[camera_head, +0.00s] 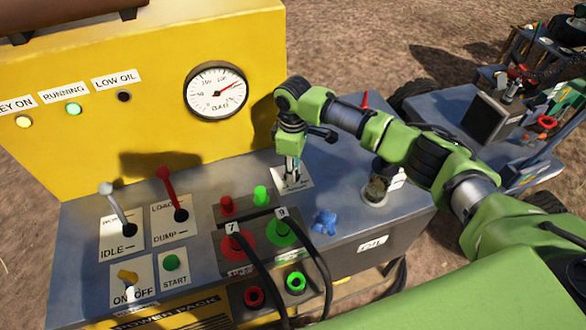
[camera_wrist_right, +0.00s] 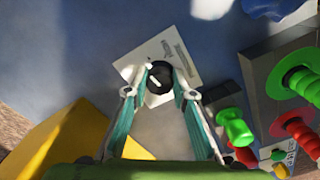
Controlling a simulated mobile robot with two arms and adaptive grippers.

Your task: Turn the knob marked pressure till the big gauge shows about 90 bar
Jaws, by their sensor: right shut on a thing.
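The big gauge (camera_head: 216,91) is a round white dial on the yellow panel. Its red needle points up and to the right; the figures are too small to read surely. The pressure knob (camera_wrist_right: 160,77) is small and black with a white mark, on a white label plate (camera_wrist_right: 186,60) whose print I cannot read. My right gripper (camera_head: 291,180) points down at this plate, and its fingers hide the knob in the head view. In the right wrist view the fingertips (camera_wrist_right: 155,82) are shut on the knob's two sides. My left gripper is not in view.
Red and green hose couplings (camera_head: 257,236) with black hoses stand left of the plate. A blue wing-shaped piece (camera_head: 324,222) lies nearer the front. A red-handled lever (camera_head: 168,185) and a white-handled lever (camera_head: 114,203) stand farther left. The running lamp (camera_head: 74,109) glows green.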

